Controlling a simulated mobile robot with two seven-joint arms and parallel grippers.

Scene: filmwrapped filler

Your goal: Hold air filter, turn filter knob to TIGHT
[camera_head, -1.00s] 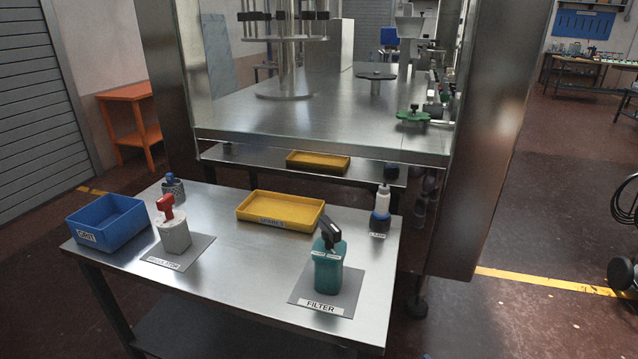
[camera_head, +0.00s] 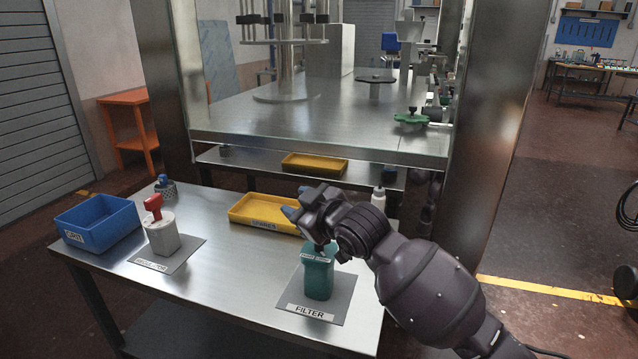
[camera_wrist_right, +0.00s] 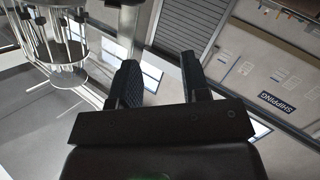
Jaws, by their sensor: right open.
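The teal air filter (camera_head: 318,278) stands upright on a grey mat labelled FILTER (camera_head: 300,309) at the table's front right. Its black knob is hidden behind my right gripper and wrist, so I cannot tell its setting. My right gripper (camera_head: 294,203) is above and just behind the filter in the picture, its fingers pointing left. In the wrist view my right gripper (camera_wrist_right: 160,68) is open, with nothing between its fingers. The filter does not show there. My left gripper is not in view.
A grey unit with a red handle (camera_head: 163,240) stands on another mat at left. A blue GRIT bin (camera_head: 98,238) and a yellow tray (camera_head: 240,218) are on the table. A white bottle (camera_head: 378,200) is partly hidden by my arm. The front middle is clear.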

